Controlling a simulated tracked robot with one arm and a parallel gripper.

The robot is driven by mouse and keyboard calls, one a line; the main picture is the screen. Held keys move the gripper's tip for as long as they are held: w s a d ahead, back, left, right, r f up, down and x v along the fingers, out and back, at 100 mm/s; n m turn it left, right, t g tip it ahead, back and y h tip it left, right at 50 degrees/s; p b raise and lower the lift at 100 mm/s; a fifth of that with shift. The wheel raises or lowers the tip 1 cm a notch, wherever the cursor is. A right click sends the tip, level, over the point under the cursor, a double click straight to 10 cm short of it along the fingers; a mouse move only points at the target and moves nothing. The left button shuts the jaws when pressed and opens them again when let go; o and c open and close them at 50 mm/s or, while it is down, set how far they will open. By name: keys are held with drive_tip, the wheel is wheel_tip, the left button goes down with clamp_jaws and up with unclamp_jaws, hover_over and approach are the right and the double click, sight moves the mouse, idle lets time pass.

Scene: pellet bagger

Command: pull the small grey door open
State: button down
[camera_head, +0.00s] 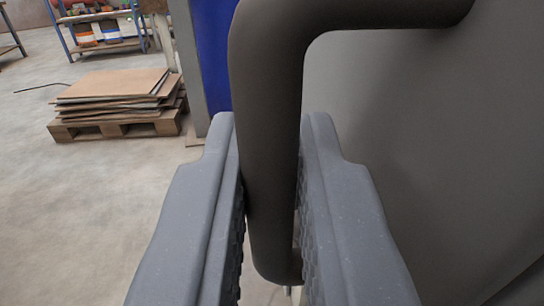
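The grey door (430,130) fills the right side of the view as a smooth dark grey panel. A thick dark D-shaped handle (268,70) stands out from it, with its long bar running down the middle of the view. My gripper (270,125) has one finger on each side of this bar. Both textured inner pads appear to press against the bar, with no clear gap on either side. The fingers hide parts of the lower panel. Whether the door is ajar cannot be told from this view.
A blue upright panel (213,55) with a grey post stands just behind the handle. A wooden pallet (115,125) with stacked boards (115,85) lies on the floor at left. A shelf (105,45) stands farther back.

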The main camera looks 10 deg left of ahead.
drive_tip(key=shift+d, duration=0.1)
drive_tip(key=shift+f, duration=0.1)
drive_tip(key=shift+h, duration=0.3)
